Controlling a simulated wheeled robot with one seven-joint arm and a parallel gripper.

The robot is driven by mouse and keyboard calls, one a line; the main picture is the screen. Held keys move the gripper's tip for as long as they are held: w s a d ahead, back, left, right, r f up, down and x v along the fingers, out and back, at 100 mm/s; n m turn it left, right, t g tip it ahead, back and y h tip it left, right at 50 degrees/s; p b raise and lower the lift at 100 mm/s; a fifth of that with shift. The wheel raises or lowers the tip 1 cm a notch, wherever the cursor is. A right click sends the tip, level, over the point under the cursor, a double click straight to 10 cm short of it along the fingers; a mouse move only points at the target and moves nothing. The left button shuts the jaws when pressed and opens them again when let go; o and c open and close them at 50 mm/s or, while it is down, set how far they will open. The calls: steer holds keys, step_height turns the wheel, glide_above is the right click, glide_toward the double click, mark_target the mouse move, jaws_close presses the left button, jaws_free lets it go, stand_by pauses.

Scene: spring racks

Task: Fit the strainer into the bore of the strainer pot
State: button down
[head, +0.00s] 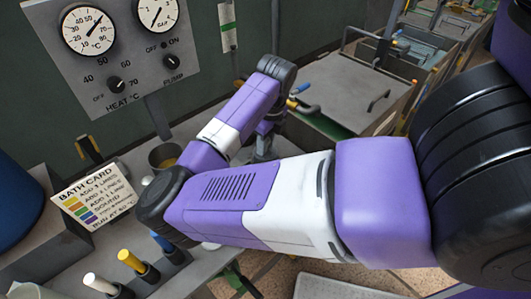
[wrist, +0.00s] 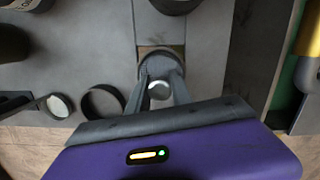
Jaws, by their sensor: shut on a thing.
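In the wrist view my gripper (wrist: 163,82) points down with its two grey fingers close together. They are closed on a small part with a pale round end (wrist: 159,91), which I take to be the strainer. Just beyond the fingertips is a dark grey round collar (wrist: 160,63), which looks like the strainer pot. The part appears over or at the collar; I cannot tell whether it is inside the bore. In the head view my purple and white arm reaches over the bench, and the held part and pot are mostly hidden behind it.
A metal cup (head: 166,156) and a bath card (head: 96,198) stand left of my arm. White (head: 98,283) and yellow-topped (head: 130,260) pegs stand in front. The gauge panel (head: 120,45) rises behind. An empty dark ring (wrist: 103,102) lies left of my gripper.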

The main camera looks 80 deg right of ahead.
steer(key=shift+f, duration=2.4)
steer(key=shift+f, duration=0.15)
steer(key=c, duration=1.1)
jaws_free()
steer(key=shift+c, duration=0.2)
